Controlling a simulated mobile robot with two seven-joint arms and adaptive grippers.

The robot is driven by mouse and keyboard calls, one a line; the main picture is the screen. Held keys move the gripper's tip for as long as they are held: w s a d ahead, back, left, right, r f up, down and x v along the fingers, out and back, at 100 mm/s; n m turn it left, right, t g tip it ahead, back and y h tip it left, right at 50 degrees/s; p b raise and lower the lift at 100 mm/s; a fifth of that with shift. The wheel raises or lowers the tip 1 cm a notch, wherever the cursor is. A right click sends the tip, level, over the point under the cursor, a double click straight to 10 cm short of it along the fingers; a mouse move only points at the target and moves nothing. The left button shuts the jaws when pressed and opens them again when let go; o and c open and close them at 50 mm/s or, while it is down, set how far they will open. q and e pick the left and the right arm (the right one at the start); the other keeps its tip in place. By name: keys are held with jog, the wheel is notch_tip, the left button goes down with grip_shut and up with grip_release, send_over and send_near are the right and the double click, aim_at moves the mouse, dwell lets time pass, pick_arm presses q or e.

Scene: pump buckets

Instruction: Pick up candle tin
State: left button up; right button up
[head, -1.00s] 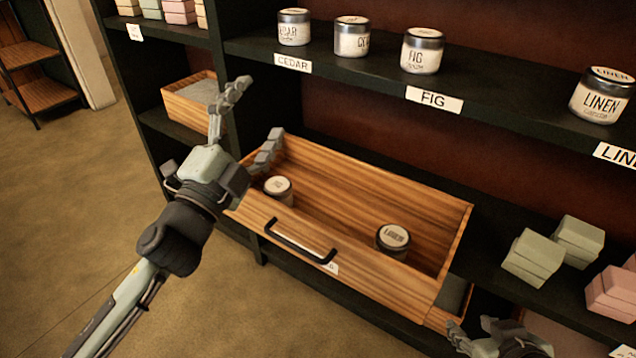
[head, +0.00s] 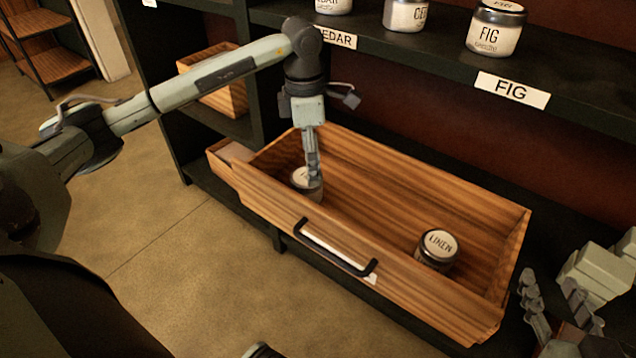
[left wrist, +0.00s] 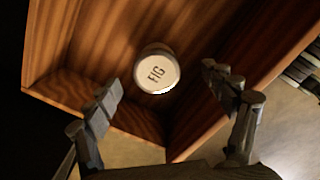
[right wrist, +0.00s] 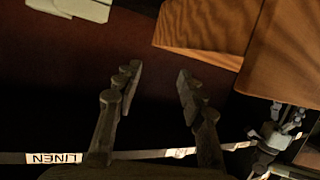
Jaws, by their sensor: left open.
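A candle tin with a white lid marked FIG (left wrist: 157,70) stands in the left end of an open wooden drawer (head: 420,295). In the head view this tin (head: 302,184) is partly hidden by my left gripper (head: 312,178). My left gripper points down over it. In the left wrist view the fingers of the left gripper (left wrist: 161,77) are spread, with the tin visible between and beyond them. A second tin, marked LINEN (head: 437,248), stands in the drawer's right half. My right gripper (head: 553,288) is open and empty, right of the drawer; it also shows in the right wrist view (right wrist: 158,70).
The shelf above holds a FIG tin (head: 495,28) and other tins behind labels such as the FIG label (head: 512,90). Pale green blocks (head: 600,268) stand on the lower shelf at right. Another wooden box (head: 225,95) sits at back left. The drawer's middle is clear.

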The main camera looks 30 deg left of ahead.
aim_at(306, 176)
pick_arm(q)
jog(key=f, duration=0.3)
jog(key=a+f, duration=0.1)
jog(key=f, duration=0.2)
jog(key=shift+s+a+f+b, duration=0.1)
jog(key=shift+a+f+b, duration=0.05)
jog(key=shift+f+b, duration=0.2)
jog(key=shift+f, duration=0.45)
jog(key=c, duration=1.4)
pick_arm(e)
jog(key=shift+t+y, duration=0.7)
jog(key=shift+t, duration=0.2)
jog(key=r, duration=0.1)
jog(key=a+r, duration=0.2)
jog(key=shift+w+r, duration=0.25)
